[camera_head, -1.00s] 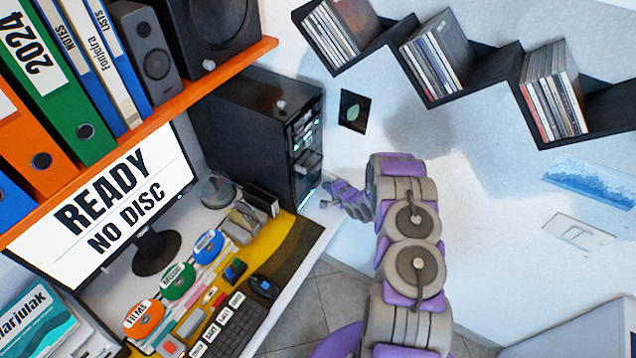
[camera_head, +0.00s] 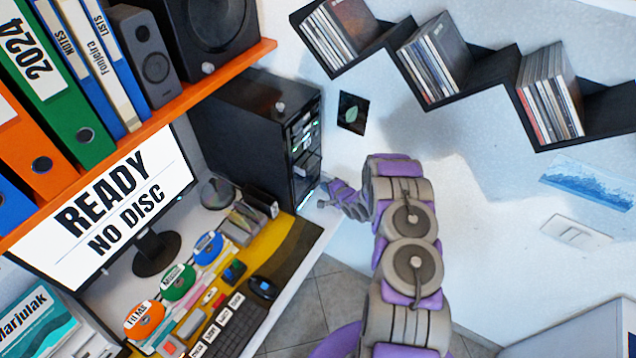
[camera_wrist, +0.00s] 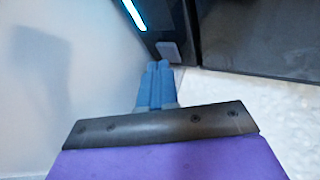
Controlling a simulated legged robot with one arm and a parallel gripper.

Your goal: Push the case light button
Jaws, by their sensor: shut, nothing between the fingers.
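The case is a black computer tower (camera_head: 255,130) on the desk, its front facing right with small lights and a glowing strip low down. My gripper (camera_head: 323,203) is at the lower front of the case in the head view. In the wrist view, my gripper (camera_wrist: 158,66) is shut and empty, its blue fingertips pointing at the case (camera_wrist: 240,35). A small grey square button (camera_wrist: 168,50) sits just beyond the tips, below the bright light strip (camera_wrist: 133,14). I cannot tell whether the tips touch it.
The monitor (camera_head: 120,205) reads "READY NO DISC". Discs, a keyboard (camera_head: 232,325) and a mouse (camera_head: 263,288) lie on the desk left of my arm. An orange shelf (camera_head: 140,138) with binders hangs above. Black zigzag shelves (camera_head: 490,65) with discs are at the upper right.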

